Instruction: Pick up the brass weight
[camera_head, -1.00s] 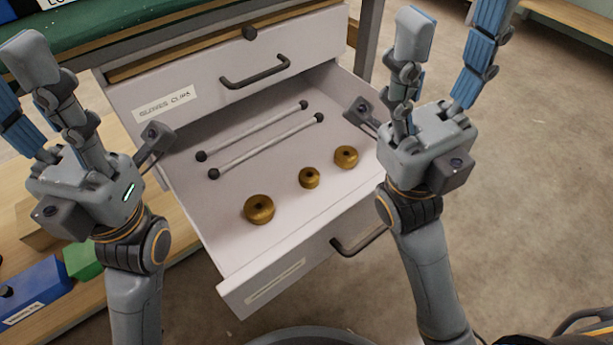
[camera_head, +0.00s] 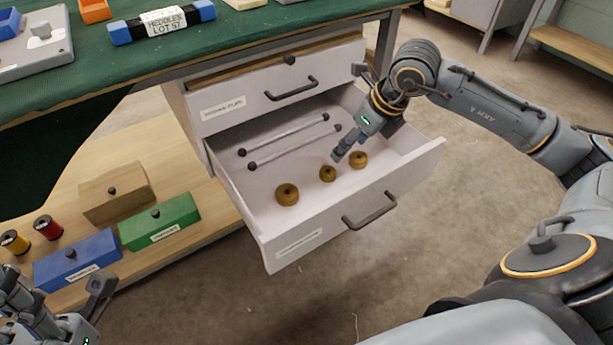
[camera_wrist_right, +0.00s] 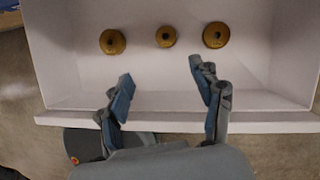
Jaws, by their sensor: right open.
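Three round brass weights lie in a row in the open white drawer (camera_head: 300,222): a large one (camera_head: 287,194) at the left, a small one (camera_head: 327,173) in the middle and a medium one (camera_head: 358,159) at the right. My right gripper (camera_head: 345,149) hangs over the drawer by the small and medium weights. In the right wrist view, my right gripper (camera_wrist_right: 160,76) is open and empty, its fingers apart; the large (camera_wrist_right: 112,41), small (camera_wrist_right: 166,36) and medium (camera_wrist_right: 215,35) weights lie beyond the fingertips. My left gripper (camera_head: 55,312) is at the lower left, partly cut off.
Two grey rods (camera_head: 290,140) with dark ends lie behind the weights. A lower wooden shelf (camera_head: 170,180) holds blue, green and wooden boxes and spools. Floor right of the drawer is clear.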

